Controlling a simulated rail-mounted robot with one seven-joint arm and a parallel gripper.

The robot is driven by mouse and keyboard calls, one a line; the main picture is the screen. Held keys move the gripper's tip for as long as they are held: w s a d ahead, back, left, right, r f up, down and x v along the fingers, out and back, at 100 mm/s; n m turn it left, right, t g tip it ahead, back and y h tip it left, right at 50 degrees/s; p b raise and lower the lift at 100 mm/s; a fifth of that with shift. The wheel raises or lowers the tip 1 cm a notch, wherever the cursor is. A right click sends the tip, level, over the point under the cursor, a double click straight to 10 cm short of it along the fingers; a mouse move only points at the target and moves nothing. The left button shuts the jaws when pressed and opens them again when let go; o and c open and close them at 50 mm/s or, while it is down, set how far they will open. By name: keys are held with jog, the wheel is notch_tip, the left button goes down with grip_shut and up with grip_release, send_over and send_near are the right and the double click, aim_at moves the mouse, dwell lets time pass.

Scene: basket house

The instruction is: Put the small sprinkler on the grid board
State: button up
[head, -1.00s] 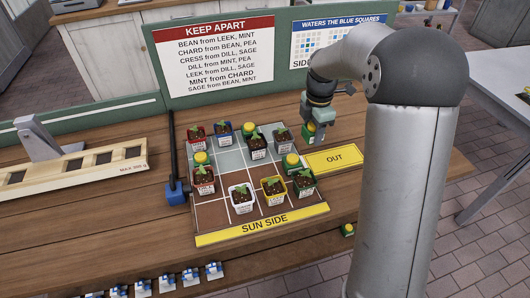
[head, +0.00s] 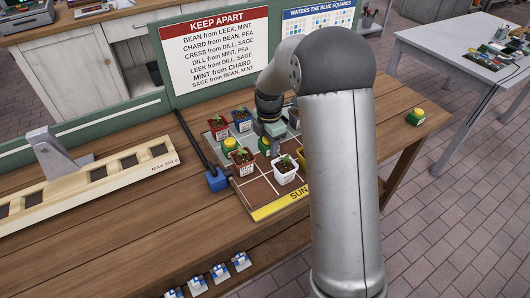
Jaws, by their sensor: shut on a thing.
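My gripper (head: 271,130) points down over the grid board (head: 257,190). It is shut on the small sprinkler (head: 264,146), a little green piece with a yellow top, mostly covered by the fingers. My arm hides the board's right part.
A red pot (head: 218,126) and a blue pot (head: 242,120) stand on the back row. A green and yellow sprinkler (head: 417,117) sits near the table's right end. A blue block (head: 216,180) is left of the board. A long wooden tray (head: 105,180) lies farther left.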

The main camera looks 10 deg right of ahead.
aim_at(268, 160)
jog(key=shift+f, duration=2.05)
jog(key=shift+f, duration=0.2)
jog(key=o, duration=1.1)
jog(key=shift+c, duration=0.2)
